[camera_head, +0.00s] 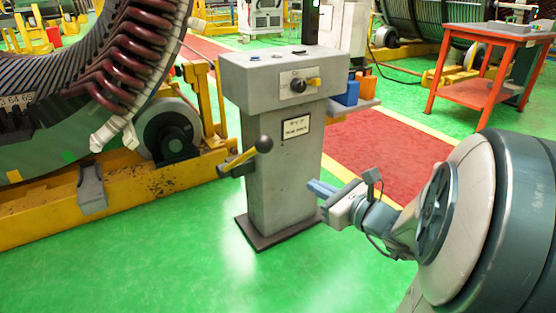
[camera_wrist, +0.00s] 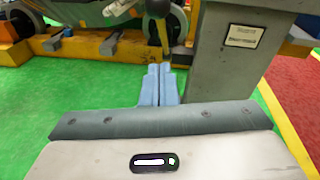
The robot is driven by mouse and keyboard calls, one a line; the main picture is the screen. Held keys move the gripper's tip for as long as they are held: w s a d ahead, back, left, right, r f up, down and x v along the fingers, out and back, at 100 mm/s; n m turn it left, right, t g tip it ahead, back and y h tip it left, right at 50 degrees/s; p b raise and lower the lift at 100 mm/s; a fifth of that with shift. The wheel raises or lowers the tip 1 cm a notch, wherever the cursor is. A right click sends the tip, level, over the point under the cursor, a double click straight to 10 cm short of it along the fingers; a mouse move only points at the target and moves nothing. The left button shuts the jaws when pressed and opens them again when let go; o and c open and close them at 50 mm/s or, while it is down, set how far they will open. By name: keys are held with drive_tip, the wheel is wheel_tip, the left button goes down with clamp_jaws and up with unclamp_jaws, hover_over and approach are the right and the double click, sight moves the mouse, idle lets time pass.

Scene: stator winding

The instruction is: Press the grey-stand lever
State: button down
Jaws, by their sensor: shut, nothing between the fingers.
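The grey stand (camera_head: 283,170) rises from a dark base plate on the green floor. Its lever (camera_head: 245,157) has a yellow arm and a dark ball knob, sticks out from the stand's left side and tilts up toward the knob. My gripper (camera_head: 318,190) is shut and empty, in front of the stand's lower right side, below the knob's height and to its right. In the wrist view the closed blue fingers (camera_wrist: 160,82) point forward, left of the stand's column (camera_wrist: 220,65). The dark knob (camera_wrist: 158,6) is cut by the top edge, above the fingertips.
A large stator (camera_head: 120,70) with red coils sits on a yellow frame (camera_head: 130,195) to the left. A blue box (camera_head: 347,93) stands on a side shelf of the stand. An orange table (camera_head: 478,85) is at the right. Green floor in front is clear.

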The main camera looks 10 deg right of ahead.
drive_tip(key=r+p+x, duration=0.2)
drive_tip(key=x, duration=1.1)
drive_tip(key=shift+a+r+p, duration=0.25)
drive_tip(key=shift+r+p, duration=0.05)
drive_tip(key=shift+r, duration=0.1)
